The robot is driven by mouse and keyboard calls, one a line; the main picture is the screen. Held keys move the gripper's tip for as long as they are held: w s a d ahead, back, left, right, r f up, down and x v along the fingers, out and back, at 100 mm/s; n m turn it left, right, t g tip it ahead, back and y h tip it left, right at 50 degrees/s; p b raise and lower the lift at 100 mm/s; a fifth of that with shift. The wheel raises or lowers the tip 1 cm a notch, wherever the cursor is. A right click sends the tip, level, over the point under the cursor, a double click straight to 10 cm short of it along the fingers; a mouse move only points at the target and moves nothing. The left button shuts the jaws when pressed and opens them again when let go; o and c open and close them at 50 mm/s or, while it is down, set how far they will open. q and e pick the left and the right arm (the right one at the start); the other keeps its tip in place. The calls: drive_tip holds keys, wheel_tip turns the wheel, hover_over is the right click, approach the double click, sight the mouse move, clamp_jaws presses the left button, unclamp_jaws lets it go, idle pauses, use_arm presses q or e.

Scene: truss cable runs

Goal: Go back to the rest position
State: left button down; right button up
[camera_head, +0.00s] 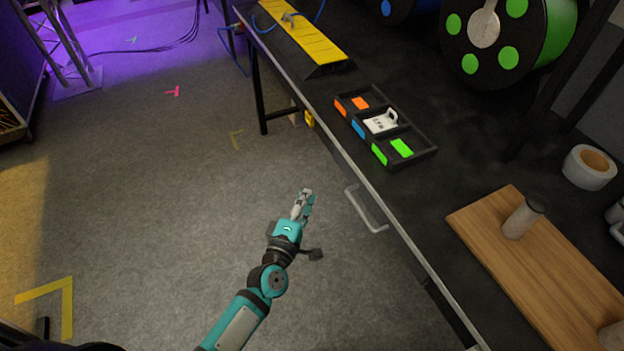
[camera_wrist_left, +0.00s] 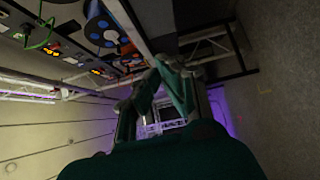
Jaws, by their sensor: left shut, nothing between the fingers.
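My left gripper (camera_head: 304,200) hangs in free air over the grey floor, just left of the black table's front edge in the head view. Its fingers are together with nothing between them. In the left wrist view the gripper's fingers (camera_wrist_left: 157,88) show in the middle, with the table side at upper left. My right gripper does not show in either view.
The black table (camera_head: 440,195) runs along the right, with a metal handle (camera_head: 366,208) sticking out near my left gripper. On it are a sorting tray (camera_head: 418,158), a wooden board (camera_head: 540,262), a tape roll (camera_head: 588,167) and a yellow cable ramp (camera_head: 305,32).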

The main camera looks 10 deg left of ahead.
use_arm(q)
drive_tip(key=shift+s, duration=0.2)
drive_tip(key=s+a+f+m+g+p, duration=0.15)
drive_tip(key=s+f+m+g, duration=0.3)
drive_tip(key=s+f, duration=0.6)
drive_tip(key=s+a+f+m+g+p, duration=0.15)
drive_tip(key=s+f+m+g, duration=0.35)
drive_tip(key=f, duration=1.1)
drive_tip(key=s+a+f+m+g+y, duration=0.1)
drive_tip(key=s+a+f+m+g, duration=0.1)
drive_tip(key=s, duration=0.7)
drive_tip(key=s+a+f+m+g+y+p, duration=0.1)
drive_tip(key=s+a+f+m+g, duration=0.2)
drive_tip(key=s+f, duration=0.3)
drive_tip(key=s+a+f+m+g+p, duration=0.1)
drive_tip(key=s+a+f+m, duration=0.3)
drive_tip(key=s, duration=1)
drive_tip(key=shift+a+f+g+y, duration=0.25)
drive_tip(key=shift+f+g+y, duration=0.15)
drive_tip(key=shift+f+g, duration=0.2)
